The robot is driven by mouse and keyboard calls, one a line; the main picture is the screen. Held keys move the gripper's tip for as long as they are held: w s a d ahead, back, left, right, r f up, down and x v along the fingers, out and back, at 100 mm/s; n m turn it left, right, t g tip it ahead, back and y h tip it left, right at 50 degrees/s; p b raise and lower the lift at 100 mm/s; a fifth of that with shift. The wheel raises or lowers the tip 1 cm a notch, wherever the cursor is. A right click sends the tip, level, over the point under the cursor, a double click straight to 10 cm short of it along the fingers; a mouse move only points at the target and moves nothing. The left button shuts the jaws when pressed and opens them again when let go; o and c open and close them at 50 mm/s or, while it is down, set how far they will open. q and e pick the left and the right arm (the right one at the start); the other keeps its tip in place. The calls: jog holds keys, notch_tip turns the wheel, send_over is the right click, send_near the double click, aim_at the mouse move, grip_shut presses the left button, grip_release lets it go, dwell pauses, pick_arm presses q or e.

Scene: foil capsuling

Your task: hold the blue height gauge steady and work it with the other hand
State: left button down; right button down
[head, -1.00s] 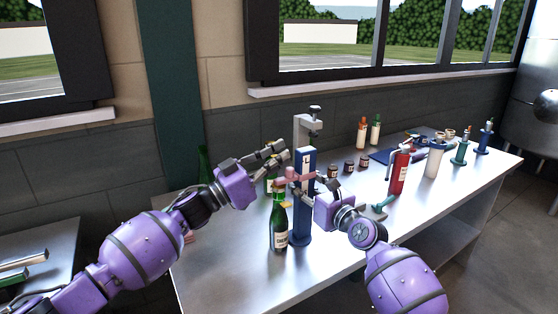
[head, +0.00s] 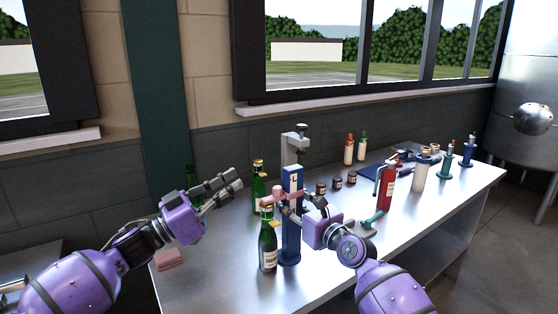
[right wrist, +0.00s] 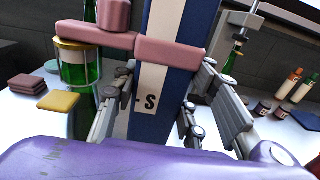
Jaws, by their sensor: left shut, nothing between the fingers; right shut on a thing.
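The blue height gauge (head: 291,236) stands upright on the bench, a tall blue column with a white scale face and a pink cross arm (head: 282,196). In the right wrist view the column (right wrist: 182,75) shows a white label with an "S", and the pink arm (right wrist: 168,53) crosses it. My right gripper (head: 297,212) is shut on the column below the pink arm, with a finger on each side. My left gripper (head: 238,184) is shut and empty, to the left of the gauge and apart from it.
A green bottle (head: 268,247) stands close at the gauge's front left, another (head: 258,192) behind it. A grey stand (head: 292,150) rises behind the gauge. Small jars (head: 336,184) and a red cylinder (head: 388,188) are to the right.

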jog(key=c, duration=1)
grip_release()
